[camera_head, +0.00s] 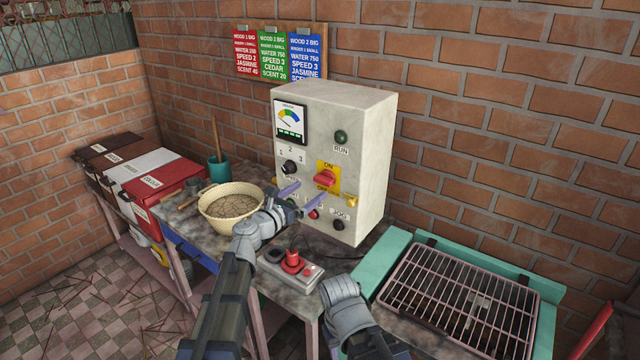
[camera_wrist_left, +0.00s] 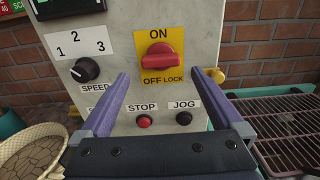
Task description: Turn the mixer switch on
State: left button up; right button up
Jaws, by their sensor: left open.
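The mixer switch is a red rotary knob (camera_head: 326,178) on a yellow plate marked ON above and OFF LOCK below, on the front of the grey control box (camera_head: 365,140). In the left wrist view the red knob (camera_wrist_left: 158,56) lies roughly level across its plate. My left gripper (camera_head: 301,196) is open and empty in front of the panel, below the knob in the picture. In the left wrist view its two purple fingers (camera_wrist_left: 161,78) stand apart on either side of the knob, with no contact visible. My right gripper is not in view; part of my right arm shows at the bottom.
The panel also has a speed dial (camera_wrist_left: 85,70), a red STOP button (camera_wrist_left: 144,121), a JOG button (camera_wrist_left: 183,118) and a yellow part (camera_wrist_left: 216,75) beside the switch. A basket (camera_head: 230,204) stands left, a red-buttoned box (camera_head: 292,265) in front, a wire rack (camera_head: 460,295) right.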

aim_at(321, 182)
pick_arm(q)
jog(key=x, duration=0.6)
jog(key=shift+w+d, duration=0.15)
jog(key=shift+w, duration=0.05)
jog(key=shift+c, duration=0.4)
jog(key=c, duration=1.1)
jog(key=shift+c, duration=0.2)
